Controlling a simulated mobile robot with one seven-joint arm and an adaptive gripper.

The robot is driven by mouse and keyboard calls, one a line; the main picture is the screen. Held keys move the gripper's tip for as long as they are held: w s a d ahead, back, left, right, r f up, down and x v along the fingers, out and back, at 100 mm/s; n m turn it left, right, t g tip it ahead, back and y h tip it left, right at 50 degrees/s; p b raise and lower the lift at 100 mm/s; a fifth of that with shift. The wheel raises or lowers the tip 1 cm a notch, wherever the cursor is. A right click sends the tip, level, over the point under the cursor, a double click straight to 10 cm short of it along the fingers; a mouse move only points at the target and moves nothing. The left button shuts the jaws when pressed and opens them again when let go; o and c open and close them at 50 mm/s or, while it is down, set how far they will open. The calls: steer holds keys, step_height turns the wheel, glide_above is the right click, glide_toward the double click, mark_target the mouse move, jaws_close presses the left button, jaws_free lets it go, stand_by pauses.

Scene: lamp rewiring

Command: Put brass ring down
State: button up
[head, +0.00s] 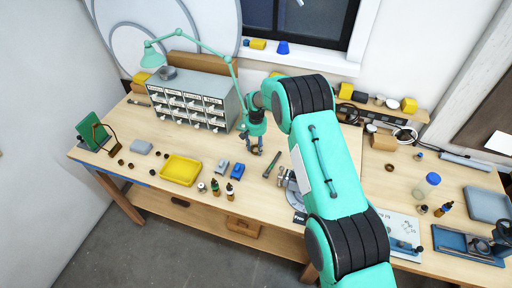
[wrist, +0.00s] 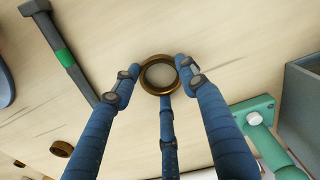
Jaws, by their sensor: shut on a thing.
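The brass ring (wrist: 143,76) is between the fingertips of my gripper (wrist: 158,70) in the wrist view, with its opening facing the camera. The blue fingers are shut on it from the left and right, and a third finger shows just below it. In the head view my gripper (head: 253,150) points down, low over the wooden table (head: 310,245), right of the drawer cabinet.
A dark bar with a green band (wrist: 62,57) lies left of the ring. A teal lamp part (wrist: 262,122) and the grey drawer cabinet (head: 195,83) are close by.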

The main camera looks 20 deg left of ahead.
steer(key=o, duration=1.1)
steer(key=shift+f, duration=0.1)
step_height(320, 180, up, 12)
steer(key=shift+r+b, duration=0.15)
steer(key=shift+b, duration=0.5)
steer(key=shift+r, duration=0.1)
